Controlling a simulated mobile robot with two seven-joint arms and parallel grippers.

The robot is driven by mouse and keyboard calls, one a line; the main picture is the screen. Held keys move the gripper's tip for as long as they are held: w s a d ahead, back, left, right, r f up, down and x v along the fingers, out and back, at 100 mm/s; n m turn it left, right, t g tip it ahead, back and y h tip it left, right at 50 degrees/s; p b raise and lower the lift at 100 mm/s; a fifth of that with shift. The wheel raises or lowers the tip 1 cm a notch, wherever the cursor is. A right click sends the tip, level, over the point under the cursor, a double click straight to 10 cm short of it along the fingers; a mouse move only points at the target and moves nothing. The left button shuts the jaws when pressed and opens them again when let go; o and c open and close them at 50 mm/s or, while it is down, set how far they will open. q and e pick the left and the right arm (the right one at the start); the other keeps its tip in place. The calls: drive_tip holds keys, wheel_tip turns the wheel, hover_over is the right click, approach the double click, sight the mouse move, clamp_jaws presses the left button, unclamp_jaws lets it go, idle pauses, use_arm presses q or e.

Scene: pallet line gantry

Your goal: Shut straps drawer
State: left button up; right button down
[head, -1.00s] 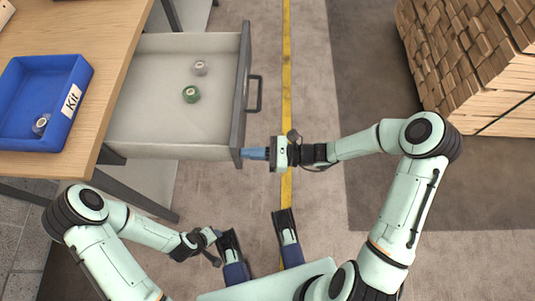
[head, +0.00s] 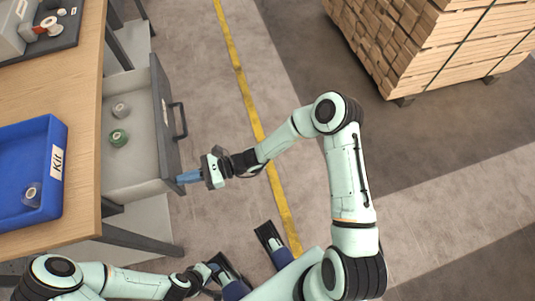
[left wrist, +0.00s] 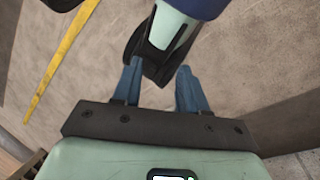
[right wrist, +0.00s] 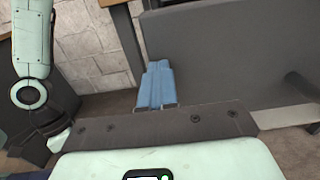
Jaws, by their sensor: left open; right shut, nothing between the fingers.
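The straps drawer (head: 136,178) is partly open under the wooden table, with its grey front panel (head: 164,115) and dark bar handle (head: 181,121) toward the right. A grey roll (head: 120,110) and a green roll (head: 118,137) lie inside. My right gripper (head: 181,179) is shut and empty, its blue fingertips at the outer face of the front panel near its lower end. The right wrist view shows the shut fingers (right wrist: 156,86) against the grey panel (right wrist: 230,55); exact contact is hard to tell. My left gripper (left wrist: 155,88) is open and empty, low over the floor.
The wooden table (head: 75,90) carries a blue Kit bin (head: 57,130) holding a roll, and a dark tray (head: 66,38) with small parts at the back. A stack of timber (head: 430,45) stands at the upper right.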

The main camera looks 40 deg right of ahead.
sight(138, 191)
drive_tip(key=b+x, duration=0.1)
drive_tip(key=x, duration=1.8)
drive_tip(key=shift+a, duration=0.2)
use_arm(q)
drive_tip(key=shift+w+a+f+t, duration=0.2)
drive_tip(key=shift+w+a+f, duration=0.1)
drive_tip(key=shift+w+f, duration=0.2)
drive_tip(key=shift+w+a+f+t, duration=0.2)
drive_tip(key=shift+w+a+f, duration=0.15)
drive_tip(key=shift+w, duration=0.25)
use_arm(e)
drive_tip(key=shift+w+a+r, duration=0.1)
drive_tip(key=shift+a, duration=0.05)
drive_tip(key=shift+r, duration=0.1)
use_arm(q)
drive_tip(key=shift+d, duration=0.1)
use_arm(e)
drive_tip(key=shift+d, duration=0.25)
drive_tip(key=v, duration=0.5)
drive_tip(key=shift+d+p, duration=0.1)
drive_tip(key=shift+p, duration=0.25)
use_arm(q)
drive_tip(key=s+d+r+g+p, duration=0.1)
drive_tip(key=s+d+r, duration=0.2)
drive_tip(key=s, duration=0.2)
use_arm(e)
drive_tip(key=v, duration=0.8)
drive_tip(key=shift+d+f, duration=0.2)
drive_tip(key=shift+d, duration=0.1)
